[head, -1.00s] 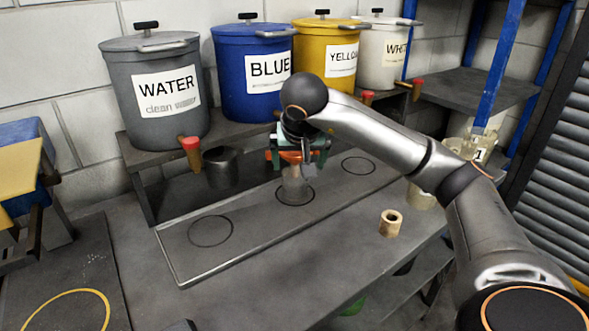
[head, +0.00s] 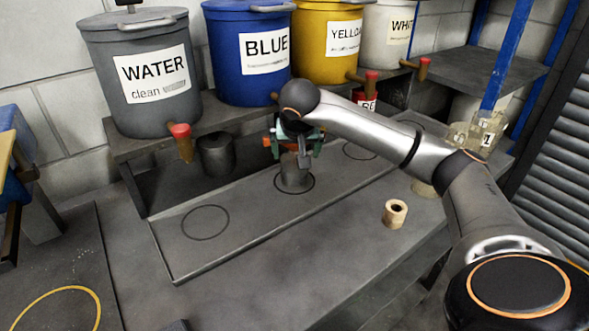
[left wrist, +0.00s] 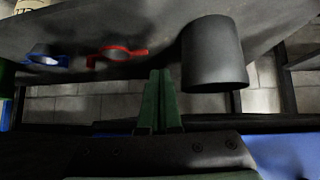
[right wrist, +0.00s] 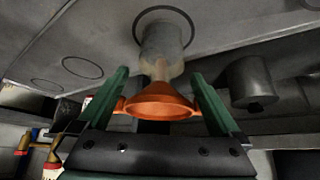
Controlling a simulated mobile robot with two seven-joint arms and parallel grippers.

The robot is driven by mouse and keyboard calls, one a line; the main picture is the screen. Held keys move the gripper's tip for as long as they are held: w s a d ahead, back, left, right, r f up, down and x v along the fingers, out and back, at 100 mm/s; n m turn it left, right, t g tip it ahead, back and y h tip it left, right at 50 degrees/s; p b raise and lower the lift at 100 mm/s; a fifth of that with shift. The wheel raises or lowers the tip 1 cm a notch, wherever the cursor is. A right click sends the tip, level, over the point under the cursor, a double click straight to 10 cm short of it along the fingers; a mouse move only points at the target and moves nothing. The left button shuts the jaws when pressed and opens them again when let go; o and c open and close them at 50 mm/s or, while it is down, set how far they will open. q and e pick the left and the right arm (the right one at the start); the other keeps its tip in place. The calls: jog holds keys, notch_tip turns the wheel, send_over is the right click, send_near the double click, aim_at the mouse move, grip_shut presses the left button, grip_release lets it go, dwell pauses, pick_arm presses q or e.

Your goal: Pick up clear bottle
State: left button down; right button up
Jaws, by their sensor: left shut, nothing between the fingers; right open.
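A clear bottle (head: 293,174), looking greyish, stands upright in the middle ring of the long tray (head: 222,249). In the right wrist view the bottle (right wrist: 162,46) narrows to a neck, with an orange funnel (right wrist: 157,103) at its mouth. My right gripper (head: 298,147) is above the bottle. Its open fingers (right wrist: 158,80) lie either side of the funnel and neck; I see gaps between them and the neck. My left gripper (left wrist: 160,76) is shut and empty, beside a dark grey cylinder (left wrist: 214,55) in the left wrist view.
Grey, blue and yellow drums, including the WATER drum (head: 142,72), stand on a shelf behind the tray. A dark cup (head: 216,154) is under the WATER tap. A tan ring-shaped piece (head: 396,213) stands on the table at right. Clear containers (head: 470,135) stand farther right.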

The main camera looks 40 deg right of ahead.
aim_at(294, 166)
jog(key=x, duration=0.4)
jog(key=shift+w+f, duration=0.2)
jog(key=shift+f, duration=0.15)
jog(key=shift+r, duration=0.15)
grip_shut()
dwell(0.4)
